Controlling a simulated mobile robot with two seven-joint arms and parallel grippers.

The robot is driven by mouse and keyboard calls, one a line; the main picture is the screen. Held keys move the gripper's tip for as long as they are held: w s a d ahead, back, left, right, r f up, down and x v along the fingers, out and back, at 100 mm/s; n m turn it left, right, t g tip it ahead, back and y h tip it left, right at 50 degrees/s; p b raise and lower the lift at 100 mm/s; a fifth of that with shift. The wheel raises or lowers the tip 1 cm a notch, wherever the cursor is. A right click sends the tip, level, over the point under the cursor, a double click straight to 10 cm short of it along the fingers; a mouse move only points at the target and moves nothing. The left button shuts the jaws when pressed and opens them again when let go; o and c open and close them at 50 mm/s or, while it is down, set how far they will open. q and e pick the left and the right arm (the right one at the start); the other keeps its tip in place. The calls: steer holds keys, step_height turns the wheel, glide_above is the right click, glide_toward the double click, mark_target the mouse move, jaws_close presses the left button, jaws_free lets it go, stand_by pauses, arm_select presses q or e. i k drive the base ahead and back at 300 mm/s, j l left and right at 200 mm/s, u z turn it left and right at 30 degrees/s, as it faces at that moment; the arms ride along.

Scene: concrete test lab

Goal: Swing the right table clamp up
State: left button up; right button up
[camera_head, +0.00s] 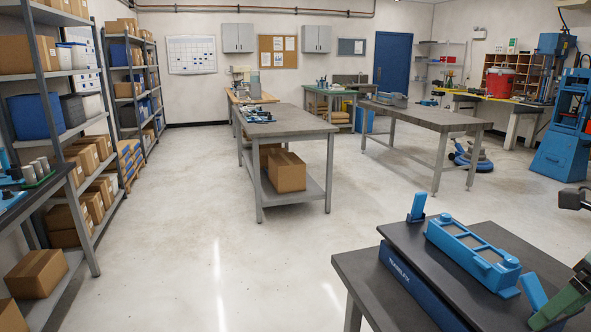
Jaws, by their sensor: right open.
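A dark plate on a blue base marked with white lettering (397,272) sits on a bench at the lower right. A blue frame-like part (472,255) lies on it. The left table clamp (417,206) is a blue lever standing up at the plate's far left end. The right table clamp (534,292) is a blue lever at the near right end, slanting low; its lower end is partly hidden. My right gripper (572,198) shows dark at the right edge, open, apart from the clamp and cut off by the frame. My left gripper is not in view.
A green part (566,298) at the lower right edge is close to the right clamp and cut off. The bench top (362,280) is bare at left. A long grey table (285,122) stands in the room's middle; shelves (75,130) line the left. The floor between is clear.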

mark_target(537, 298)
steer(key=k+j, duration=0.65)
steer(key=j, duration=0.25)
